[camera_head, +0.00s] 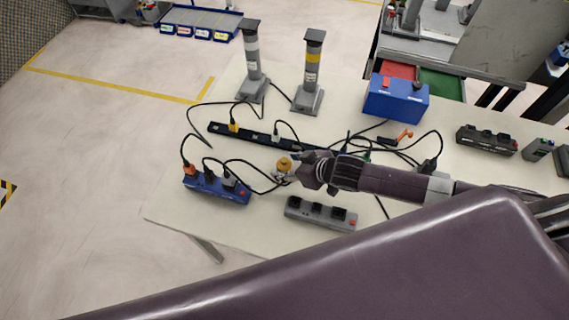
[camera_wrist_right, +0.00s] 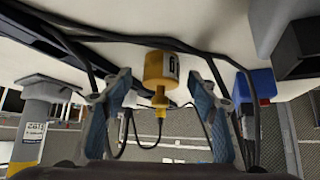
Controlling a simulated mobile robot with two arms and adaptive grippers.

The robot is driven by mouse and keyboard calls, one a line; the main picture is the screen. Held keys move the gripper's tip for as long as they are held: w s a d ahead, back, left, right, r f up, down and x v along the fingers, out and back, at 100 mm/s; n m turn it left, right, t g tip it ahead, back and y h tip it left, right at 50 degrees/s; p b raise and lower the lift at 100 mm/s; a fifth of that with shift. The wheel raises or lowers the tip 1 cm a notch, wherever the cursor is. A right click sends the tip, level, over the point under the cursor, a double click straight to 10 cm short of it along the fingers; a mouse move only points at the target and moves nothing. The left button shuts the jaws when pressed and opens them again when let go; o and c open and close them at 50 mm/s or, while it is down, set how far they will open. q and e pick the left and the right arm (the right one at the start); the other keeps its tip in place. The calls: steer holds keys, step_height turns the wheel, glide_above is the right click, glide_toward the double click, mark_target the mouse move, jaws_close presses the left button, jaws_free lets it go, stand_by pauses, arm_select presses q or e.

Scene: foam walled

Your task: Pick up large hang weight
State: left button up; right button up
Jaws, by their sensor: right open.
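A yellow hang weight (camera_head: 284,164) stands on the pale table, just left of my right gripper (camera_head: 298,168) in the head view. In the right wrist view, which looks upside down, the weight (camera_wrist_right: 160,68) is a yellow cylinder with a dark-marked label and a narrower neck and knob. My right gripper (camera_wrist_right: 160,92) is open, with one blue-grey finger on each side of the weight's neck. Gaps show between both fingers and the weight. The gripper hides part of the weight in the head view. My left gripper is not in view.
Cables run close around the weight. A blue power strip (camera_head: 217,188) lies to the left, a grey strip (camera_head: 321,213) in front and a long black strip (camera_head: 257,138) behind. Two grey posts (camera_head: 253,65) (camera_head: 313,75) and a blue box (camera_head: 396,99) stand farther back.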

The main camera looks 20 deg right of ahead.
steer(key=shift+x, duration=0.8)
steer(key=shift+s, duration=0.1)
jaws_close()
